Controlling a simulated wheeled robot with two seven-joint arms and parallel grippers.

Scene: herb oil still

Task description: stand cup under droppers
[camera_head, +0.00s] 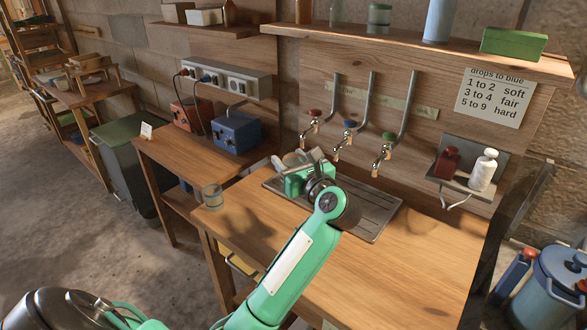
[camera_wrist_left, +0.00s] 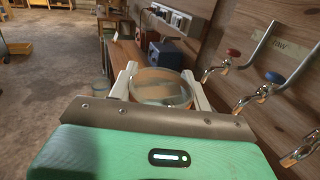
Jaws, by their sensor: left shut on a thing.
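My left gripper (camera_head: 300,160) is shut on a clear glass cup (camera_wrist_left: 163,88); the cup sits between the two pale fingers (camera_wrist_left: 160,80) in the left wrist view. In the head view the cup (camera_head: 290,160) is mostly hidden behind the gripper, over the left part of the tray. Three droppers are on the wall: a red-handled one (camera_head: 311,120), a blue-handled one (camera_head: 346,136) and a green-handled one (camera_head: 384,152). The held cup is below and left of the red-handled dropper in the picture. Whether it touches the tray cannot be told. My right gripper is not in view.
A grooved drip tray (camera_head: 372,222) lies below the droppers. Another glass (camera_head: 212,196) stands at the bench's left front edge. Red (camera_head: 190,115) and blue (camera_head: 237,132) boxes stand at the back left. A small shelf (camera_head: 465,182) holds two bottles. The bench's right part is clear.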

